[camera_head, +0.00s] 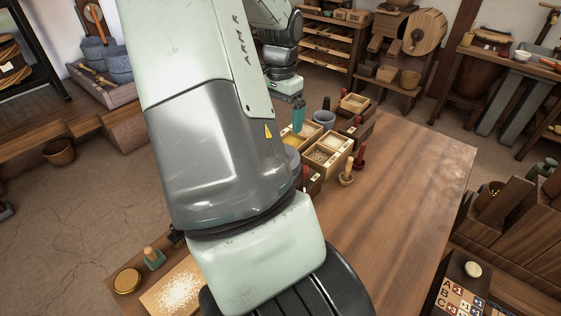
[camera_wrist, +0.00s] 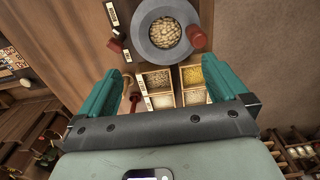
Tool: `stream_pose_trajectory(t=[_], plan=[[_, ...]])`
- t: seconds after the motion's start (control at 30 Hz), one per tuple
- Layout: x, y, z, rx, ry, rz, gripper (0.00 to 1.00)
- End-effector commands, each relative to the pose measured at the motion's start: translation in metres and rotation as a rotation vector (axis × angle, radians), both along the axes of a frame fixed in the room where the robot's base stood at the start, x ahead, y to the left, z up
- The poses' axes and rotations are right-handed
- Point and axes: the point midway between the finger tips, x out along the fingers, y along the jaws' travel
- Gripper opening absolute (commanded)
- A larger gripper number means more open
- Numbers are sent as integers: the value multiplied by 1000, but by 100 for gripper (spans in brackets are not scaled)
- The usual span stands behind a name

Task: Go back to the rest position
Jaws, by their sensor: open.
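My gripper (camera_wrist: 164,72) is open in the wrist view, its two teal fingers wide apart with nothing between the tips. It points down over the table's goods. Beyond the fingers is a round grey vessel (camera_wrist: 142,44) filled with pale beans or seeds. Between the fingers, further down, are wooden compartments (camera_wrist: 173,88) of pale and yellow grain. In the head view a teal finger (camera_head: 298,118) shows above the grain boxes, and my arm hides much of the table's left side.
The wooden table (camera_head: 410,190) is clear on its right side. Grain boxes (camera_head: 334,141), a wooden pestle-like piece (camera_head: 346,174) and red-handled pieces (camera_head: 360,156) stand near the gripper.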

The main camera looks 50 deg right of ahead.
Motion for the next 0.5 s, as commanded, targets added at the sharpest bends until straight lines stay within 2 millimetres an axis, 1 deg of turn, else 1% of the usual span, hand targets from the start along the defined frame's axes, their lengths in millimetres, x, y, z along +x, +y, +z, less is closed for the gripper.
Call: stream_pose_trajectory(t=[0.13, 0.23, 0.37, 0.5], plan=[[0, 0, 1, 0, -1, 0, 100], [0, 0, 9, 0, -1, 1, 100], [1, 0, 31, -3, -4, 2, 100], [1, 0, 60, -2, -5, 1, 100]])
